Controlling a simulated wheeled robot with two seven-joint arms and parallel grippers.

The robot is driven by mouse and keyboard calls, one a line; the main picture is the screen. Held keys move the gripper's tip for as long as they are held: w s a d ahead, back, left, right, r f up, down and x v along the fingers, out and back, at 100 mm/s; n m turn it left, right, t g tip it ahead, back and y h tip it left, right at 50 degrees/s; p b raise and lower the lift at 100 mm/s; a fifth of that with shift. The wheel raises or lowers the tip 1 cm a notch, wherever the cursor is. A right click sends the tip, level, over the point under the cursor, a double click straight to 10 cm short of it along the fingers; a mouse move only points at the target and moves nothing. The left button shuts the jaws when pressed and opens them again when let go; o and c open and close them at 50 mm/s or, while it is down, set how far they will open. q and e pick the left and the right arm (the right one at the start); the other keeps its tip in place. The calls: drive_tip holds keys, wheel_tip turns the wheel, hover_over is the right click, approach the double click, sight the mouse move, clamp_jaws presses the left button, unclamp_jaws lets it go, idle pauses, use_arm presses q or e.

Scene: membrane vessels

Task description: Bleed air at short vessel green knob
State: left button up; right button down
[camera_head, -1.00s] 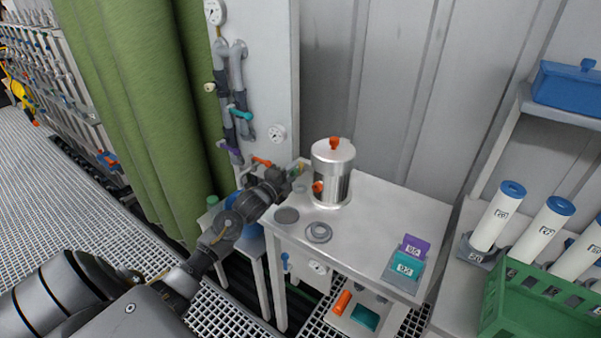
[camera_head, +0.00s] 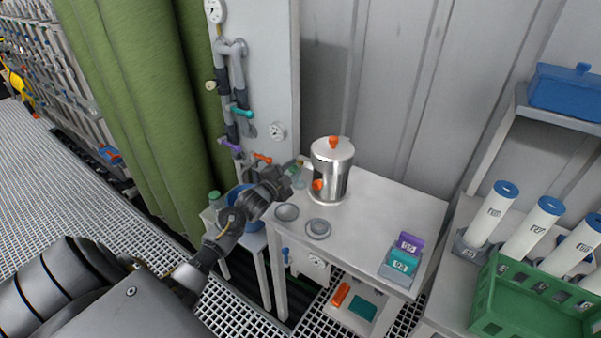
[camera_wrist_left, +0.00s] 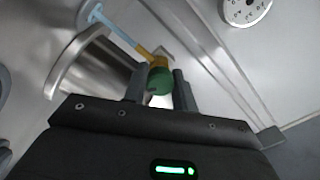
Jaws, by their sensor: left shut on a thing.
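The short vessel (camera_head: 326,188) is a shiny steel cylinder with an orange knob on its lid and an orange fitting low on its front. It stands upright on the white table, and its steel side also shows in the left wrist view (camera_wrist_left: 92,72). The green knob (camera_wrist_left: 160,80) sits on a brass stem with a pale blue tube beyond it. My left gripper (camera_wrist_left: 159,87) is shut on the green knob, one finger on each side. In the head view my left gripper (camera_head: 291,171) is left of the vessel and mostly hides the knob. My right gripper is out of view.
Two grey rings (camera_head: 318,229) lie near the white table's (camera_head: 372,205) front edge. Purple and teal boxes (camera_head: 404,254) stand at its right corner. Pipes with coloured valves (camera_head: 240,112) and a gauge are on the panel behind. A green crate (camera_head: 520,310) and white tubes are at right.

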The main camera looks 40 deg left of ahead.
use_arm(q)
drive_tip(key=m+b, duration=0.1)
drive_tip(key=m, duration=0.1)
drive_tip(key=shift+f+m, duration=0.2)
drive_tip(key=shift+m, duration=0.2)
drive_tip(key=shift+r+m, duration=0.1)
drive_tip(key=shift+m, duration=0.8)
drive_tip(key=shift+m+b, duration=0.55)
drive_tip(key=shift+m, duration=0.75)
drive_tip(key=shift+m+b, duration=0.35)
drive_tip(key=shift+m, duration=0.45)
drive_tip(key=m+b, duration=0.1)
drive_tip(key=m, duration=0.1)
drive_tip(key=shift+m, duration=1.1)
drive_tip(key=o, duration=1)
drive_tip(key=shift+c, duration=0.2)
